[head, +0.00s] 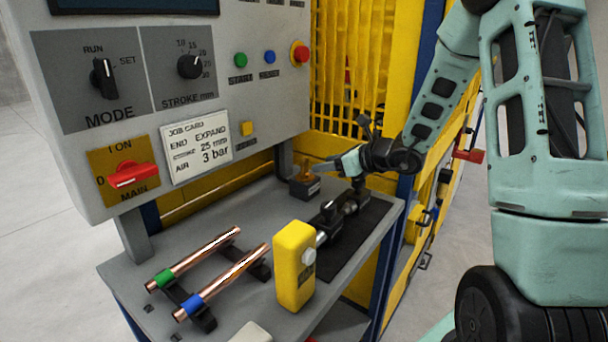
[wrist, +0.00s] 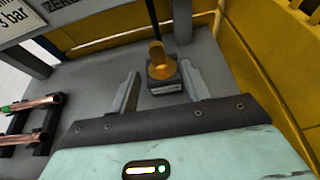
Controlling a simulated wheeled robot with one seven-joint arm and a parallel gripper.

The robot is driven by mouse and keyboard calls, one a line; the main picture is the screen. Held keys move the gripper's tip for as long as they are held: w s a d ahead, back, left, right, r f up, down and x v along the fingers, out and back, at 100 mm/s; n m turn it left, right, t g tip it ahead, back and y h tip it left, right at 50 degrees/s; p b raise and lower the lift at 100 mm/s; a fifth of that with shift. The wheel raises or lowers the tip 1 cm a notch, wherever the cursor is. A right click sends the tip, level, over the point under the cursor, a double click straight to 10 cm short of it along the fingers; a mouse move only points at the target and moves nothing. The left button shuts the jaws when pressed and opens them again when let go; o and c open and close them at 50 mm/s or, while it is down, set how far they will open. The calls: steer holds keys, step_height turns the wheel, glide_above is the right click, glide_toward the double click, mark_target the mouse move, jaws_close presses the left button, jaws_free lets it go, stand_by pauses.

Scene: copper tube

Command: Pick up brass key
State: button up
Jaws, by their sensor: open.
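The brass key (head: 304,174) is a small brass-coloured piece standing on a small dark block with a pale label (head: 304,188), at the back of the grey bench. In the wrist view the key (wrist: 161,66) shows a rounded, ring-like brass shape on top of the block (wrist: 166,88). My gripper (head: 322,168) reaches in from the right, close to the key. In the wrist view my gripper (wrist: 160,70) is open and empty, one finger to each side of the key in the picture. I cannot tell whether the fingertips are level with it.
Two copper tubes (head: 225,283) with green and blue bands lie on dark rests at the front left. A yellow block (head: 294,265) stands at the front. A black tool (head: 340,215) lies on a dark mat. The control panel (head: 180,90) and yellow guard (head: 350,60) rise behind.

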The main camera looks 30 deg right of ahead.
mark_target(307, 166)
steer(key=p+x, duration=0.1)
steer(key=x, duration=0.7)
steer(key=shift+a+p, duration=0.15)
steer(key=shift+p, duration=0.25)
jaws_close()
